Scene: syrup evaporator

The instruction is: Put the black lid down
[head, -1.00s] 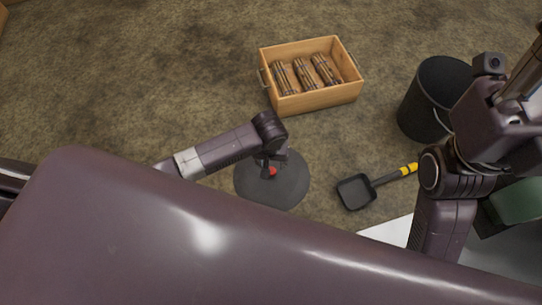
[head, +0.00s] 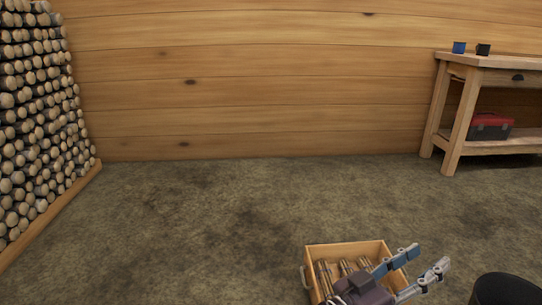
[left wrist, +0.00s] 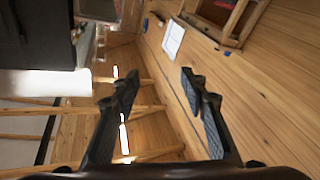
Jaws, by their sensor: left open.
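In the left wrist view the same gripper (left wrist: 160,82) shows both dark fingers wide apart and empty, facing the wooden walls and roof beams. My right gripper is out of view.
The wooden crate (head: 316,262) of split sticks stands on the floor, partly hidden by my gripper. A black bucket (head: 505,290) is cut off at bottom right. A log stack (head: 40,120) is left, a workbench (head: 500,62) right. Open floor lies between.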

